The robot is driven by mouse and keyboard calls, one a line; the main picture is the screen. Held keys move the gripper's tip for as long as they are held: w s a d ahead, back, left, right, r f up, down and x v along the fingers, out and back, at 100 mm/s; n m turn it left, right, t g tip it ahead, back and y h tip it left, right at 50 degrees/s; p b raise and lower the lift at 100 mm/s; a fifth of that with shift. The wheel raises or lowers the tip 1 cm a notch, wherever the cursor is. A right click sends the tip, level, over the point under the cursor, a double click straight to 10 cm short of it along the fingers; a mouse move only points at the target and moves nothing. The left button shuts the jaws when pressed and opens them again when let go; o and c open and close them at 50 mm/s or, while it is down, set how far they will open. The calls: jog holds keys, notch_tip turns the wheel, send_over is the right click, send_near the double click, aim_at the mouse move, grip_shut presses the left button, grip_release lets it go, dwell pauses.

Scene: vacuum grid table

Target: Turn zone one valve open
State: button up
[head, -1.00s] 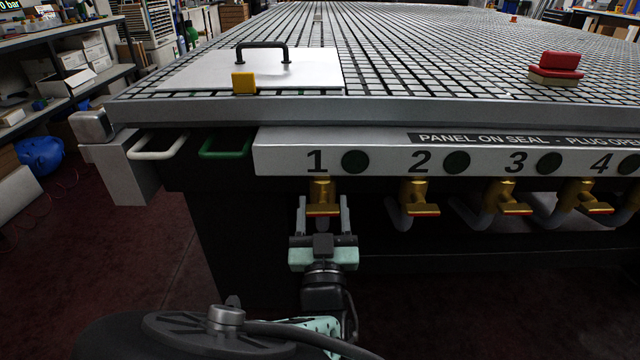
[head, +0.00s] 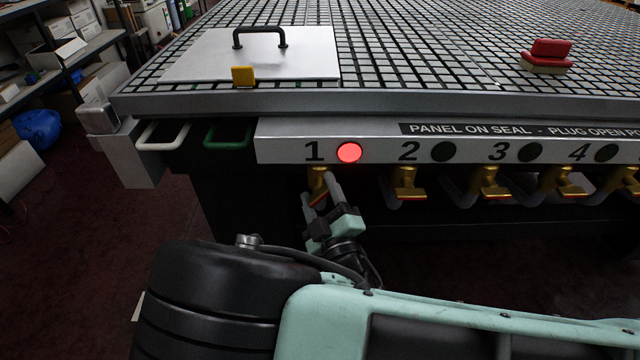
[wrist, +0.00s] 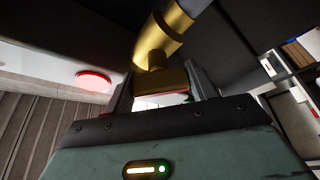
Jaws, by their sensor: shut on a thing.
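The zone one valve (head: 318,183) is a brass valve with a handle under the number 1 on the table's front rail. My gripper (head: 321,198) is shut on its handle, and the handle sits tilted compared with the other valves. In the wrist view the brass valve handle (wrist: 160,84) lies between my two fingers (wrist: 160,92). The round zone one lamp (head: 349,152) glows red, and it also shows red in the wrist view (wrist: 93,81). Part of the handle is hidden by my fingers.
Valves two (head: 407,184) and three (head: 490,183) and others stand in a row to the right, with dark lamps above. A white panel (head: 200,62) with a black handle and a red-topped block (head: 548,50) rest on the grid table (head: 400,104). Open floor lies at left.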

jog(key=n+g+p, duration=0.1)
jog(key=n, duration=0.1)
jog(key=n+y+p, duration=0.1)
jog(key=n+p, duration=0.1)
jog(key=n, duration=0.1)
jog(key=shift+r+g, duration=0.2)
jog(key=shift+g, duration=0.2)
jog(key=shift+f+n+g+p, duration=0.15)
jog(key=shift+n+g+p, duration=0.55)
jog(key=shift+n+p, duration=0.85)
jog(key=shift+f+n, duration=0.1)
jog(key=shift+n, duration=0.35)
jog(key=o, duration=1)
jog(key=v, duration=1.7)
jog(key=shift+s, duration=0.2)
